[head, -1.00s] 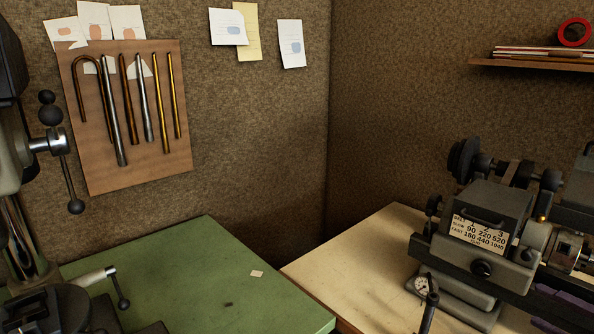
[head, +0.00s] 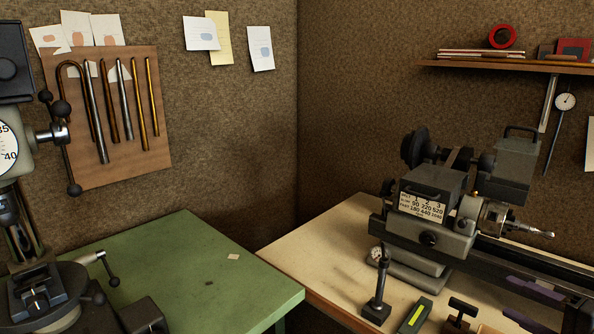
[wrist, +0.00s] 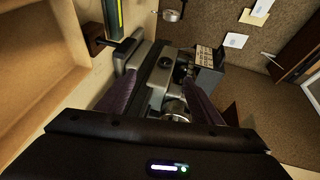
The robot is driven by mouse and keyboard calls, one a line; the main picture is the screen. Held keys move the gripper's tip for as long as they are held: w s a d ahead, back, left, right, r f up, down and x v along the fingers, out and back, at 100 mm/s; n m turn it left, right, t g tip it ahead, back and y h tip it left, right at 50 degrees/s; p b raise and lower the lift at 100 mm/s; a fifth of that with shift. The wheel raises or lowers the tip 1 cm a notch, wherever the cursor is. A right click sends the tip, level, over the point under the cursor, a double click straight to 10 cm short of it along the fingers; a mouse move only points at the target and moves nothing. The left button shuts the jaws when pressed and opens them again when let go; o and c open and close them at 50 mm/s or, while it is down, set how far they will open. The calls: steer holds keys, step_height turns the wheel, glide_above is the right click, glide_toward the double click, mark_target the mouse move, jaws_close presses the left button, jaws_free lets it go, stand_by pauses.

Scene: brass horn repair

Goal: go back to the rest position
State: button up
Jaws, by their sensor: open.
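My gripper (head: 512,298) shows at the lower right of the head view, its two purple fingers pointing left in front of the lathe bed. In the wrist view my gripper (wrist: 160,75) has its fingers spread well apart, with nothing between them that it holds. The grey lathe (wrist: 165,75) is seen beyond the gap. The dark gripper body fills the bottom of the wrist view.
The lathe (head: 432,215) stands on the pale bench (head: 318,255). A dial gauge stand (head: 378,290), a yellow-marked block (head: 415,315) and a dark T-shaped tool (head: 460,312) stand in front. The green bench (head: 160,262) at left has free room and carries a drill press (head: 45,290).

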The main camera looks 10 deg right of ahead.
steer(key=s+a+f+m+g, duration=0.2)
steer(key=s+a+f+g, duration=0.15)
steer(key=f, duration=0.35)
steer(key=s+a+f+n+g, duration=0.25)
steer(key=a+g, duration=0.35)
steer(key=a, duration=0.7)
steer(key=s+a+r+n+h, duration=0.1)
steer(key=a+r+n, duration=0.3)
steer(key=a, duration=0.4)
steer(key=s+a+r+n+h, duration=0.1)
steer(key=a+r+n, duration=0.3)
steer(key=a, duration=0.5)
steer(key=s+a+r+n+h, duration=0.2)
steer(key=a+r+n, duration=0.2)
steer(key=a, duration=0.5)
steer(key=shift+a+n, duration=0.25)
steer(key=shift+n, duration=0.6)
steer(key=shift+r, duration=0.1)
